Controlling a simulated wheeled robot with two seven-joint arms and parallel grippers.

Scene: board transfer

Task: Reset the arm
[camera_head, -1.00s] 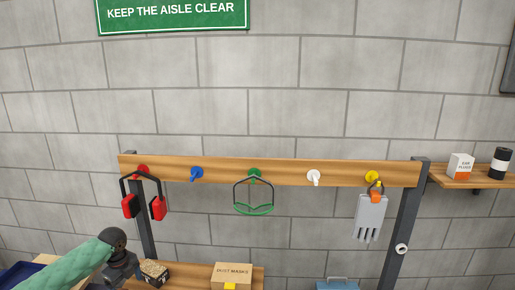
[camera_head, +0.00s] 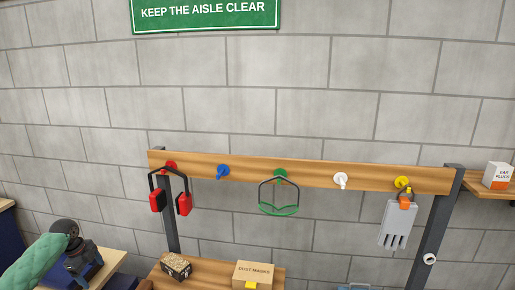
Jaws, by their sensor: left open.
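My left arm, in a green padded sleeve, comes in at the lower left of the head view. Its dark left gripper (camera_head: 88,268) is open and appears empty, left of the low wooden bench and apart from the board. My right gripper is out of view. The wooden peg board (camera_head: 310,174) spans the middle on dark posts. Red ear muffs (camera_head: 184,204) hang on the red peg. Green safety glasses (camera_head: 278,210) hang on the green peg. A grey glove-like item (camera_head: 395,226) hangs by an orange clip on the yellow peg. The blue peg (camera_head: 222,171) and white peg (camera_head: 341,180) are bare.
A speckled box (camera_head: 176,266) and a dust masks carton (camera_head: 253,273) stand on the low wooden bench (camera_head: 214,273). An ear plugs box (camera_head: 497,175) sits on a shelf at right. A green sign (camera_head: 206,14) hangs on the block wall.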

